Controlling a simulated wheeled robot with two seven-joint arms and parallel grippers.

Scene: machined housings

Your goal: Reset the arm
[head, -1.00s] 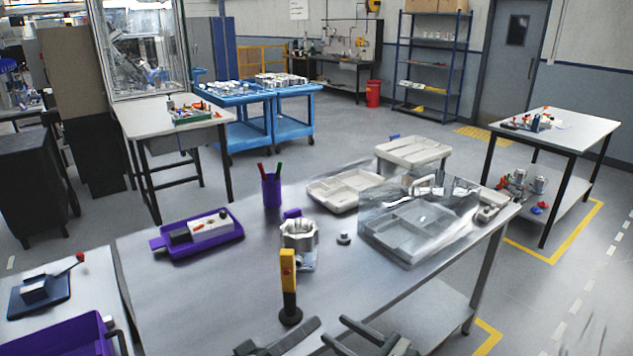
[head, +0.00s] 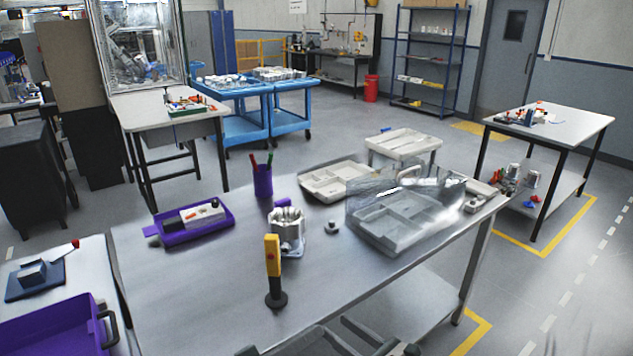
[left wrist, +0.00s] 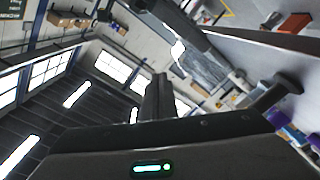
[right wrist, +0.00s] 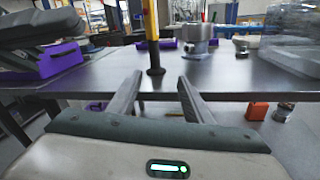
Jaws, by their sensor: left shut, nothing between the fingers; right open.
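My left gripper (left wrist: 160,85) is shut and empty in the left wrist view. That view is tilted, with ceiling lights and windows filling much of it. My right gripper (right wrist: 158,77) is open in the right wrist view, its two fingers apart with nothing between them. Its fingers reach toward the front edge of the metal table (right wrist: 235,78), and the yellow post stands beyond them. Dark gripper parts (head: 335,335) show at the bottom edge of the head view, mostly cut off; I cannot tell clearly which arm they belong to.
On the metal table (head: 180,285) stand a yellow post (head: 273,258), a machined housing (head: 287,232), a purple tray (head: 170,236), a purple pen cup (head: 263,183) and a clear-covered tray (head: 400,235). A purple crate (head: 50,325) is at lower left. The table's front left is clear.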

